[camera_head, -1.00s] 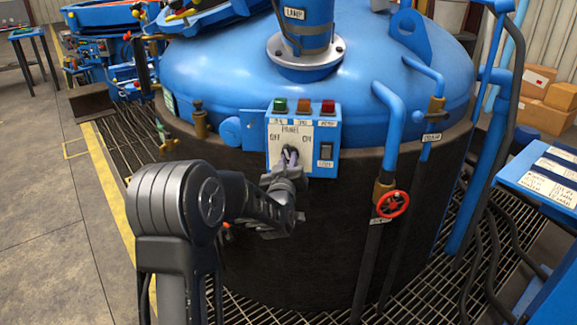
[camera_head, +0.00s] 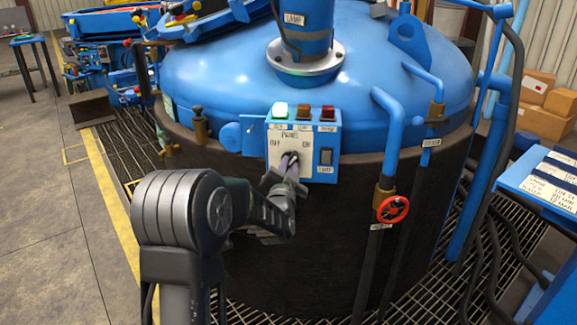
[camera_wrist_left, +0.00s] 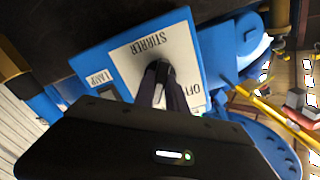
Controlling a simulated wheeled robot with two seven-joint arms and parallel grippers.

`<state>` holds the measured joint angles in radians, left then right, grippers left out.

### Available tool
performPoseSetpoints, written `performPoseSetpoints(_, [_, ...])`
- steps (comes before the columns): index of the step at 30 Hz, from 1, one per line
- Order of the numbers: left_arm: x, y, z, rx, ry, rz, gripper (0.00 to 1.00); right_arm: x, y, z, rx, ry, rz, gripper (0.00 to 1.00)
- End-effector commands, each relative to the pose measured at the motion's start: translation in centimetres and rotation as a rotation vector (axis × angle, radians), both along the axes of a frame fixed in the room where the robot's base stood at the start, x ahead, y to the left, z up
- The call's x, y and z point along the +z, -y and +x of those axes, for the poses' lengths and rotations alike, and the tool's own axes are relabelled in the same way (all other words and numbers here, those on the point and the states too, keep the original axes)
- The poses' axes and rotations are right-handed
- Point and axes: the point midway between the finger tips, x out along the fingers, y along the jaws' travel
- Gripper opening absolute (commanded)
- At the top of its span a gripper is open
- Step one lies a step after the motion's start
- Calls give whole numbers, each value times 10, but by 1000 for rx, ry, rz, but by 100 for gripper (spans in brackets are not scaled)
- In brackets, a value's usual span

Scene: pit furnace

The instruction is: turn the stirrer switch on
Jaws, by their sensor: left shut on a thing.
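The blue control panel (camera_head: 331,146) with a white plate is on the side of the blue-domed furnace (camera_head: 225,72). The wrist view shows the plate (camera_wrist_left: 185,57) upside down, marked STIRRER and OFF. My left gripper (camera_head: 289,160) is at the middle of the plate, shut on the dark switch knob (camera_wrist_left: 160,70). The fingers hide most of the knob. My right gripper is not in view.
A black rocker switch (camera_head: 326,156) is at the panel's right. A blue pipe with a red valve wheel (camera_head: 393,209) stands farther right. A blue labelled surface (camera_head: 545,180) is at the right edge. Grating surrounds the furnace; open floor (camera_head: 50,190) is at left.

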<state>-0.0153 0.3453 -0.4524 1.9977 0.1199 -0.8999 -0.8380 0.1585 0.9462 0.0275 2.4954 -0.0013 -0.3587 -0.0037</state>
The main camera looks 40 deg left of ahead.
Motion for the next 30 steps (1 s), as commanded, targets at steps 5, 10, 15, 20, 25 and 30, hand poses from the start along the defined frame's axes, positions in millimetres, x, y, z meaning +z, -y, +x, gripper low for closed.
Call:
performPoseSetpoints(5, [0, 0, 0, -1, -56, 99, 0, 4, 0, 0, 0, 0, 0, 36])
performPoseSetpoints(10, [0, 0, 0, 0, -88, 157, 0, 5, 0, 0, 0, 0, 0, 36])
performPoseSetpoints(15, [0, 0, 0, 0, -102, 182, 0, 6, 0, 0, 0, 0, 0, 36])
performPoseSetpoints(20, [0, 0, 0, 0, -104, 186, 0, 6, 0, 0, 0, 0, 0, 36])
performPoseSetpoints(25, [0, 0, 0, 0, -104, 186, 0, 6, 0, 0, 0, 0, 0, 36])
performPoseSetpoints(30, [0, 0, 0, 0, -104, 185, 27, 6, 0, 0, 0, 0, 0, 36])
